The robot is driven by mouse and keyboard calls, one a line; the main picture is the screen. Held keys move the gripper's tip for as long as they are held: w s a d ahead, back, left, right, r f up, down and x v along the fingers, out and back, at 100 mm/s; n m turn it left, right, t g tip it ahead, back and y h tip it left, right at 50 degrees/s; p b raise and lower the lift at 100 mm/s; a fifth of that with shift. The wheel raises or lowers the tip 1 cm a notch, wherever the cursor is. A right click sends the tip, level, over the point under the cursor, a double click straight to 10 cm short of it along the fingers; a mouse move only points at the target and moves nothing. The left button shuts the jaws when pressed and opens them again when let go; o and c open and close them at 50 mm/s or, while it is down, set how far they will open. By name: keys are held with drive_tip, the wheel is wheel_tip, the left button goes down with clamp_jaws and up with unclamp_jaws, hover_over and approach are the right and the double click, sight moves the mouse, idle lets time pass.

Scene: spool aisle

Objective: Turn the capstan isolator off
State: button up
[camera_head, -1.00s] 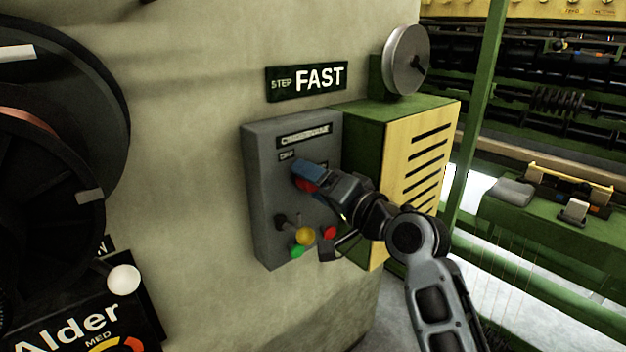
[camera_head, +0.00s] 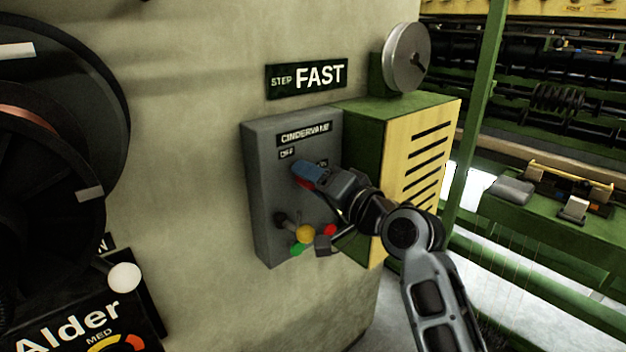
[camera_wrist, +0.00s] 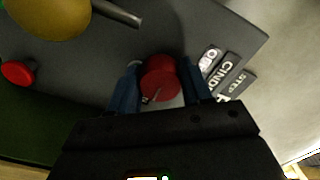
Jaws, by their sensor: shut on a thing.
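A red rotary knob (camera_head: 304,184) sits on the front of a grey control box (camera_head: 263,195) on the wall. The box carries a label that seems to read CINDERVANE (camera_head: 304,134). An OFF mark (camera_head: 287,153) is at the knob's upper left, and a mark at its upper right (camera_head: 322,163) is partly hidden by my gripper. My gripper (camera_head: 303,174) has its blue fingers shut on the knob. In the wrist view the red knob (camera_wrist: 161,80) shows between both fingers; its pointer direction is unclear.
Below the knob are a yellow ball-ended lever (camera_head: 305,233), a green button (camera_head: 298,248) and a red button (camera_head: 330,230), close under my wrist. A green and yellow vented cabinet (camera_head: 418,165) adjoins on the right. A STEP FAST sign (camera_head: 306,79) hangs above.

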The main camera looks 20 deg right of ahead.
drive_tip(key=shift+f+b, duration=0.1)
drive_tip(key=shift+b, duration=0.2)
drive_tip(key=n+b, duration=0.3)
drive_tip(key=shift+f+n, duration=0.15)
drive_tip(key=shift+n, duration=0.25)
drive_tip(key=n+b, duration=0.4)
drive_tip(key=n, duration=0.1)
drive_tip(key=shift+d, duration=0.1)
drive_tip(key=n+b, duration=0.3)
drive_tip(key=n, duration=0.2)
drive_tip(key=shift+b, duration=0.3)
drive_tip(key=shift+n+b, duration=1.3)
drive_tip(key=shift+n, duration=0.7)
drive_tip(key=o, duration=1)
drive_tip(key=shift+o, duration=0.2)
drive_tip(key=shift+r, duration=0.2)
